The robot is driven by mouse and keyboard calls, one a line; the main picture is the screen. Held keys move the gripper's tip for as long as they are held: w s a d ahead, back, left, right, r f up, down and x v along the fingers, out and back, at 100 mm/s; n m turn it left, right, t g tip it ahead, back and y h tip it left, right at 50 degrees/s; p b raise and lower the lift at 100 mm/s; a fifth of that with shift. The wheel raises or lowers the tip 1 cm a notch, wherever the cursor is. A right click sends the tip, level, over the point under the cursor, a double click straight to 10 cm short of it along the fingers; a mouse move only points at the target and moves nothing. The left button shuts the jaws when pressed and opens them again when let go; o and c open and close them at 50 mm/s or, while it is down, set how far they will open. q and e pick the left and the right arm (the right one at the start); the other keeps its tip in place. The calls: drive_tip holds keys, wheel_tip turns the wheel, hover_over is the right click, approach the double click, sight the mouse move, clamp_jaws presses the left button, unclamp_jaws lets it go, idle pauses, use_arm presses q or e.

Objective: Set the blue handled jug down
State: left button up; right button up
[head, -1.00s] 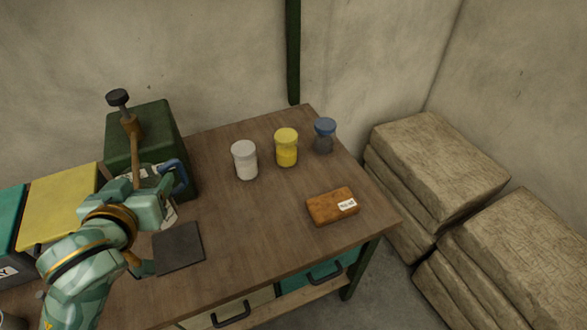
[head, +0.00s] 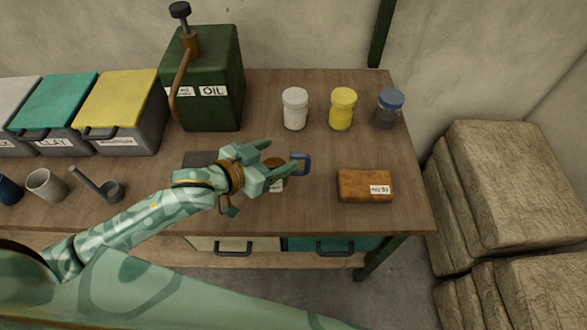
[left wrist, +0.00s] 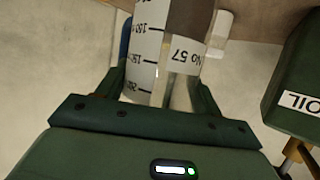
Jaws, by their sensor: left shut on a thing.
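My left gripper (head: 264,168) is shut on the jug, to the right of the dark mat. The jug's blue handle (head: 301,164) sticks out to the right, and its label shows below the fingers. In the left wrist view the clear jug (left wrist: 181,88) fills the space between the fingers, with a measuring scale and a "No 57" label; its blue handle is partly visible at the left. The gripper hides much of the jug in the head view. I cannot tell whether its base touches the table. My right gripper is not in view.
The dark mat (head: 197,160) is partly covered by my arm. A green oil can (head: 226,112) stands behind it. White (head: 295,110), yellow (head: 342,109) and blue-lidded (head: 388,110) jars stand at the back right. An orange-brown block (head: 362,186) lies right of the jug. The wooden table (head: 330,212) is bare around it.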

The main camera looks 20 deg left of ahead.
use_arm(q)
drive_tip(key=f, duration=0.1)
drive_tip(key=w+d+f+b, duration=0.1)
drive_tip(key=f, duration=0.1)
drive_tip(key=w+d+f, duration=0.1)
drive_tip(key=shift+w+f, duration=0.2)
drive_tip(key=shift+f, duration=0.05)
drive_tip(key=f+b, duration=0.1)
drive_tip(key=f, duration=0.1)
drive_tip(key=f+b, duration=0.1)
drive_tip(key=shift+w+d+f, duration=0.15)
drive_tip(key=shift+w+f, duration=0.05)
drive_tip(key=shift+f, duration=0.2)
drive_tip(key=shift+r, duration=0.1)
drive_tip(key=o, duration=1)
drive_tip(key=shift+o, duration=0.2)
